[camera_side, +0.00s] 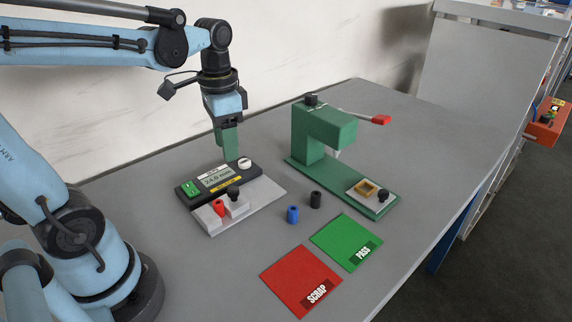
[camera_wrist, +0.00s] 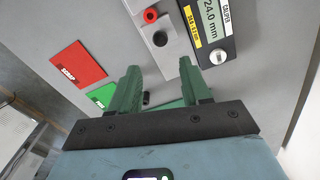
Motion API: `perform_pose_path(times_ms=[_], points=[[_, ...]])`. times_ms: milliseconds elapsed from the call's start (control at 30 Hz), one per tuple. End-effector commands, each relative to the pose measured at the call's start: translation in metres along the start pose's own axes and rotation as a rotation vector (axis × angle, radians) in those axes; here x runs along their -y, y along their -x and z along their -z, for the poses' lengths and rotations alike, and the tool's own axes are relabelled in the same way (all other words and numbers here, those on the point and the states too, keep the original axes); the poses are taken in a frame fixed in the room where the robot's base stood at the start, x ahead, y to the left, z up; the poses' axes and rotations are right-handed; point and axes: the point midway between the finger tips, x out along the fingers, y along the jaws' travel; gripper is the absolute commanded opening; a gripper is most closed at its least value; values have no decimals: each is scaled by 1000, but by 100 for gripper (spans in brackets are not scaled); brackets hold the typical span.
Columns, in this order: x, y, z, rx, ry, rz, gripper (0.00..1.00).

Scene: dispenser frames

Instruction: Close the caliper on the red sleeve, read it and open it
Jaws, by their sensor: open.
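The caliper (camera_side: 264,190) is a light grey plate with a black housing; its display (camera_wrist: 213,22) reads 24.0 mm. The red sleeve (camera_side: 219,208) stands on the plate beside the pale sliding block with a black knob (camera_side: 234,191). The wrist view also shows the red sleeve (camera_wrist: 150,15) and the black knob (camera_wrist: 160,38) at the top. I cannot tell whether the block touches the sleeve. My gripper (camera_side: 229,154) has green fingers and hangs over the back of the housing, near its white knob (camera_side: 245,163). In the wrist view, my gripper (camera_wrist: 163,73) is open and empty.
A green press (camera_side: 325,135) with a red-tipped lever stands right of the caliper. The red SCRAP mat (camera_side: 295,275) and green PASS mat (camera_side: 340,237) lie in front, both empty.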

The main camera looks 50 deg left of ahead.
Motion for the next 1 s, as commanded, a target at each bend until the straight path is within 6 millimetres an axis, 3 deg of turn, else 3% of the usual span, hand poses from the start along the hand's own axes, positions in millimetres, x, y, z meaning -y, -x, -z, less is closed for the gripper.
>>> perform_pose_path(times_ms=[33, 167, 300, 500, 700, 1000], points=[[0, 0, 1, 3, -1, -1, 39], [2, 4, 13, 36, -4, -5, 19], [5, 8, 38, 114, -9, -13, 0], [6, 5, 78, 246, -8, -13, 0], [3, -4, 105, 344, -4, -5, 0], [1, -14, 113, 382, 1, 1, 0]])
